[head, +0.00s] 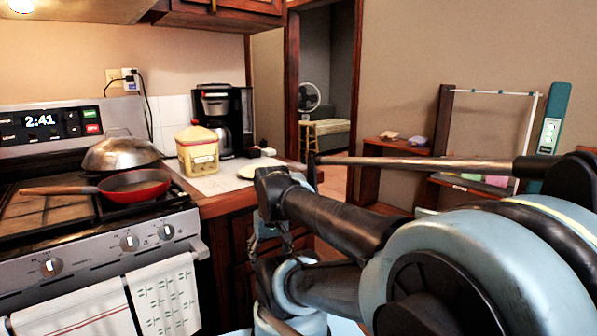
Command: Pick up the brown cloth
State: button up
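I see no clear brown cloth. A small tan item (389,136), perhaps folded cloth, lies on the wooden shelf (372,150) by the right wall, beside a purple one (418,141); it is too small to tell what it is. My arm fills the lower right and hides part of the room. My gripper is hard to make out among the dark parts near the counter's end; its fingers and whether it holds anything do not show clearly.
A stove with a red pan (135,186) and a metal lid (120,153) stands at left. Towels (165,298) hang on its front. A yellow container (198,150), a coffee maker (222,120) and a plate (258,168) stand on the counter. A doorway opens behind.

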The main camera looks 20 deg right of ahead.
jog(key=w+d+r+m+y, duration=0.1)
jog(key=w+d+r+m, duration=0.3)
jog(key=w+r+m, duration=0.5)
jog(key=w+d+r+m, duration=0.4)
jog(key=w+r+m, duration=0.3)
jog(key=w+r, duration=0.3)
jog(key=w+d+r+m+t, duration=0.1)
jog(key=w+d+r+m, duration=0.4)
jog(key=w+d+m, duration=0.3)
jog(key=w+d+r+m+t, duration=0.1)
jog(key=w+d+r+m, duration=0.5)
jog(key=d, duration=0.5)
jog(key=shift+m+y, duration=0.3)
jog(key=shift+m, duration=0.4)
jog(key=x, duration=1.7)
jog(key=shift+f, duration=0.35)
jog(key=c, duration=1)
